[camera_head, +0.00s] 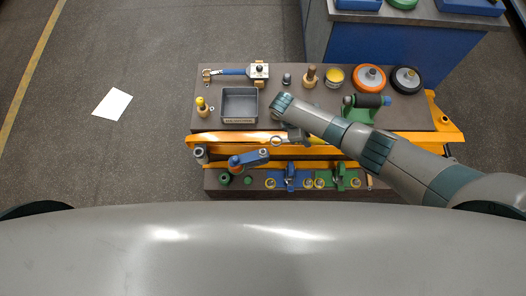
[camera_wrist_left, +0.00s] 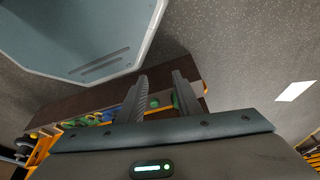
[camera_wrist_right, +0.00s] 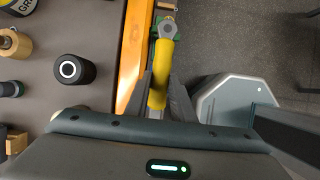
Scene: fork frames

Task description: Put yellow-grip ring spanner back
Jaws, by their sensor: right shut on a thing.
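The yellow-grip ring spanner (camera_wrist_right: 158,88) is between the fingers of my right gripper (camera_wrist_right: 160,105) in the right wrist view. Its grey ring end (camera_wrist_right: 167,28) points away from the gripper. In the head view, my right gripper (camera_head: 293,134) is over the orange rail at the front of the upper bench, and the spanner's ring (camera_head: 276,141) shows just left of it. My arm hides part of the bench there. My left gripper (camera_wrist_left: 162,98) shows in the left wrist view, fingers apart and empty.
The dark upper bench (camera_head: 210,123) holds a grey tray (camera_head: 239,104), a yellow tape roll (camera_head: 334,77) and orange (camera_head: 369,78) and black (camera_head: 405,80) wheels. The orange rail (camera_head: 230,138) separates it from a lower shelf with blue (camera_head: 290,178) and green (camera_head: 341,178) fixtures. Open floor lies left.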

